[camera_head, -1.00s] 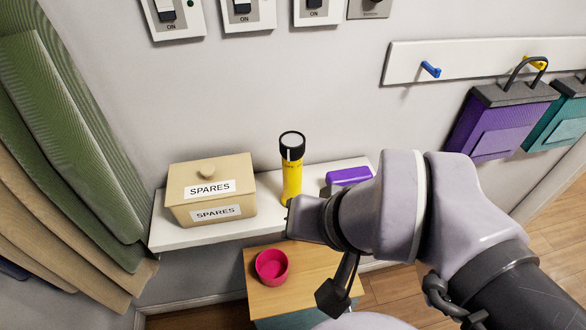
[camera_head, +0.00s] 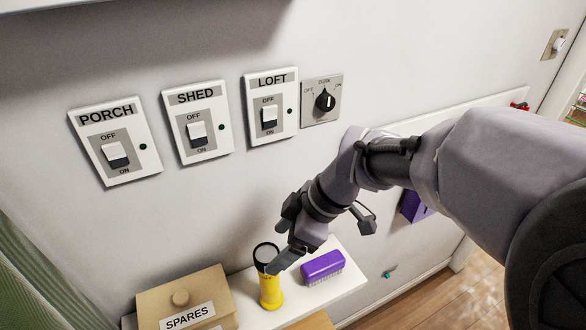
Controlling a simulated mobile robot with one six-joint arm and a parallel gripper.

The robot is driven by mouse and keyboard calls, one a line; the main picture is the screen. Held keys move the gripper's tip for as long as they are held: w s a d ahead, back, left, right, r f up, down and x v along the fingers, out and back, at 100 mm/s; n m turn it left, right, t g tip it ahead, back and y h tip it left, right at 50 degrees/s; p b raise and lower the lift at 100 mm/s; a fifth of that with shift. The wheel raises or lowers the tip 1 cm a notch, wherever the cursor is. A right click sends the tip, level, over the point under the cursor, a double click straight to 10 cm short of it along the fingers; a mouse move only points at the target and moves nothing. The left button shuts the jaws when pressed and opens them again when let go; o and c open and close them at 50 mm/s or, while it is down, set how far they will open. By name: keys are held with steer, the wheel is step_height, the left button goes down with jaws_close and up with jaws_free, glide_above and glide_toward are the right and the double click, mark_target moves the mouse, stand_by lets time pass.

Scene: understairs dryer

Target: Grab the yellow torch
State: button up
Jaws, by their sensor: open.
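The yellow torch (camera_head: 269,291) stands upright on the white shelf, its black head (camera_head: 265,254) at the top. My gripper (camera_head: 282,248) is open at the torch's head, coming from the upper right. One finger overlaps the right side of the head in the picture. I cannot tell whether it touches the torch, or whether the torch is between the fingers.
A tan box marked SPARES (camera_head: 187,300) stands left of the torch on the white shelf (camera_head: 345,283). A purple brush (camera_head: 322,266) lies close on its right. Switches marked PORCH (camera_head: 115,142), SHED (camera_head: 198,122) and LOFT (camera_head: 270,107) and a dial (camera_head: 322,100) are on the wall above.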

mark_target(273, 252)
steer(key=x, duration=0.4)
steer(key=shift+b, duration=0.3)
steer(key=b+x, duration=0.1)
steer(key=x, duration=0.4)
steer(key=shift+s+a+f, duration=0.1)
steer(key=shift+f, duration=0.3)
steer(key=shift+r, duration=0.1)
jaws_close()
